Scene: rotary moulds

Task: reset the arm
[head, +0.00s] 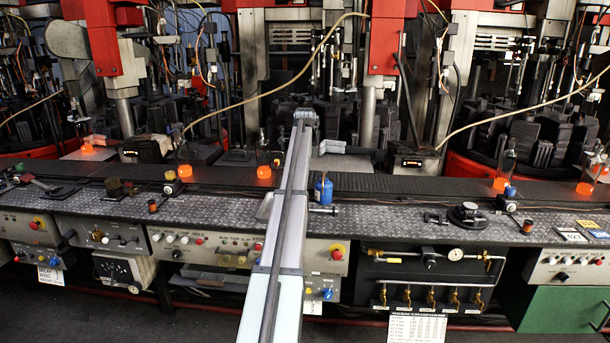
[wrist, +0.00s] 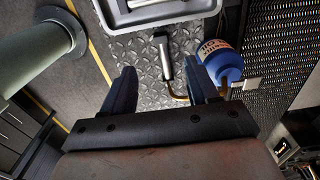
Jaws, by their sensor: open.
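My gripper (wrist: 163,72) shows in the wrist view with its two dark fingers spread apart and nothing held between them. Beyond the gap, a black and silver tool handle (wrist: 163,55) lies on the metal plate; I cannot tell whether it touches a finger. In the head view my arm runs from the bottom centre up over the bench to the conveyor, and the gripper cannot be made out.
A blue canister (wrist: 222,62) stands close beside the right finger; it also shows right of my arm in the head view (head: 323,190). A grey tray (wrist: 205,9) lies ahead. Glowing bottles (head: 264,168) (head: 502,178) stand along the dark conveyor (head: 370,184), machines behind.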

